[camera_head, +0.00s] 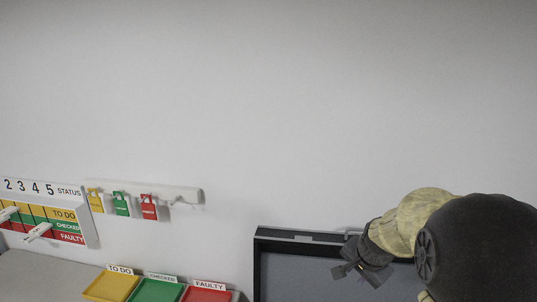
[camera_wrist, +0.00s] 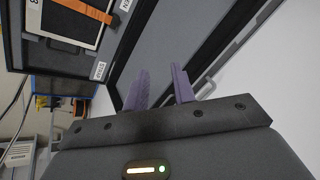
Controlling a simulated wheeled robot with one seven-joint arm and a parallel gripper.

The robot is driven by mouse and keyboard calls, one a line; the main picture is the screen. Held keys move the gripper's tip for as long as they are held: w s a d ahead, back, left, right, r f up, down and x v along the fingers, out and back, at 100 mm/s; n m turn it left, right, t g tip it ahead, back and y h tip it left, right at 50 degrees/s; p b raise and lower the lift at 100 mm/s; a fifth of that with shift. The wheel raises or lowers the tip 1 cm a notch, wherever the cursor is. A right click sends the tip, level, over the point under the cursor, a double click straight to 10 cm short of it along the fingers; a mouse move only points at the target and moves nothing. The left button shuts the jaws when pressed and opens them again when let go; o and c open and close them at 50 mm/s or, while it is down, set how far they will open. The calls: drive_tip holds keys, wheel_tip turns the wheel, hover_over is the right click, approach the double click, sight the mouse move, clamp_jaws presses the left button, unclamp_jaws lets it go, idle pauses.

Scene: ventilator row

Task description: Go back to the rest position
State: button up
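My gripper (camera_head: 356,272) is at the lower right of the head view, in front of an open dark case or tray (camera_head: 300,237) with a grey inner face. In the wrist view my two purple-grey fingers (camera_wrist: 163,88) stand apart with nothing visible between them, so the gripper is open and empty. A grey panel with a dark frame (camera_wrist: 178,35) lies beyond the fingertips. A light handle (camera_wrist: 206,88) on its edge is close to the right finger; I cannot tell if they touch.
A status board (camera_head: 45,212) and a rail (camera_head: 175,193) with yellow, green and red tags are on the left wall. Yellow (camera_head: 112,287), green (camera_head: 155,290) and red (camera_head: 206,295) trays stand below. A white-framed device (camera_wrist: 72,22) with an orange strip shows in the wrist view. The upper wall is clear.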

drive_tip(key=s+a+f+n+g, duration=0.1)
drive_tip(key=s+a+f+n, duration=0.2)
drive_tip(key=s+n, duration=0.2)
drive_tip(key=s+a+f+n+g, duration=0.1)
drive_tip(key=s+a+f+n, duration=0.2)
drive_tip(key=s, duration=0.9)
drive_tip(key=a+n, duration=0.1)
drive_tip(key=n, duration=0.1)
drive_tip(key=shift+f+n+g, duration=0.2)
drive_tip(key=shift+n+g, duration=0.1)
drive_tip(key=shift+g, duration=0.1)
